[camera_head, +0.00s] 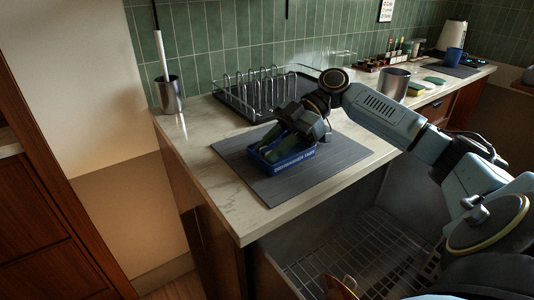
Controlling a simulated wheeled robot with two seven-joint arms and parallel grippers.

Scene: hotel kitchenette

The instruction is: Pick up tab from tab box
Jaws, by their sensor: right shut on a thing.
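The blue tab box (291,163) with white lettering on its front sits on a dark grey mat (338,154) on the counter. My right gripper (287,143) reaches in from the right and points down into the box, its fingers low inside it. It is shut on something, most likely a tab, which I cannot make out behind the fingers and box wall. The box's contents are mostly hidden by the gripper. My left gripper is not in view.
A dish rack (262,92) stands behind the mat, and a metal cup with a brush (168,94) stands at the counter's left corner. A metal pot (394,84) is behind my right arm. An open dishwasher rack (345,262) lies below the counter's front edge.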

